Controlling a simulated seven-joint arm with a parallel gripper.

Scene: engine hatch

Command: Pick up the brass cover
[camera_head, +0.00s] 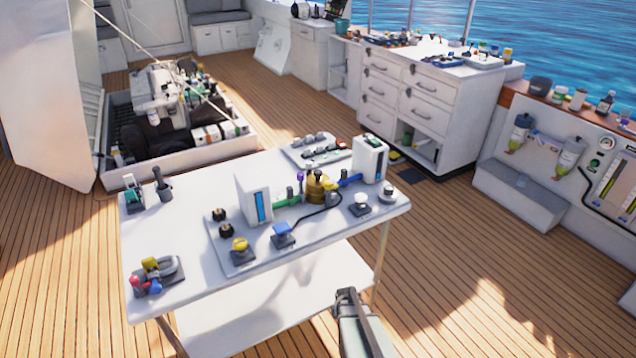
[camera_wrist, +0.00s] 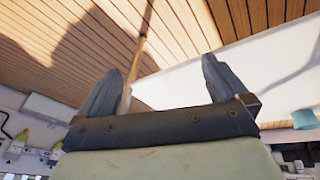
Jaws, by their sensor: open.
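The brass cover (camera_head: 316,187) is a gold-brown, rounded piece on the white table, between a green part and a blue part of an assembly. Its lower outline is partly hidden by a black hose and neighbouring parts. My gripper (camera_head: 346,293) is in front of the table's near edge, lower in the picture and well apart from the cover. In the wrist view my gripper (camera_wrist: 160,80) has its two fingers spread with nothing between them. The brass cover does not show in the wrist view.
An open engine hatch (camera_head: 190,148) lies behind left. Bare tabletop shows at left.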

